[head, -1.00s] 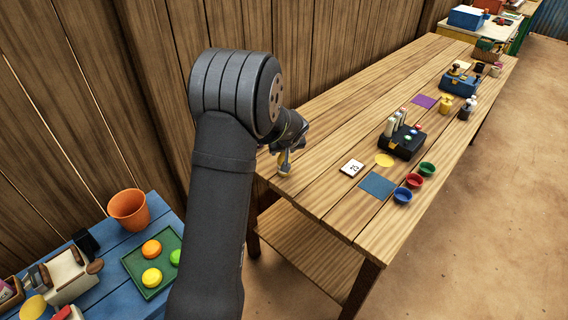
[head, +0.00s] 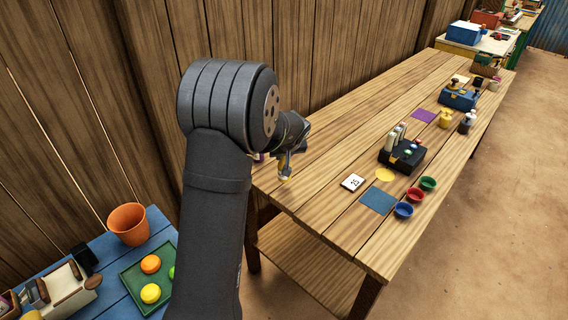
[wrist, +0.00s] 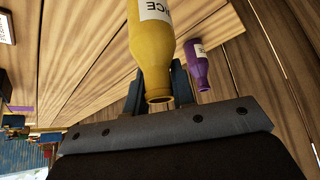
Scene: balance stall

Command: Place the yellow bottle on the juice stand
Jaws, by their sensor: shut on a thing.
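My gripper (head: 288,158) is shut on the yellow bottle (wrist: 151,50). In the wrist view the bottle lies between the two dark fingers, with its open neck toward my palm and a white label ending in "ICE". In the head view the yellow bottle (head: 285,178) is small and mostly hidden by my gripper, over the left end of the wooden table (head: 330,215). I cannot tell whether it touches the table. A purple bottle (wrist: 197,66) with a white label is beside it, and partly shows in the head view (head: 259,157). I cannot identify the juice stand.
The wooden wall (head: 330,50) runs along the table's back.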

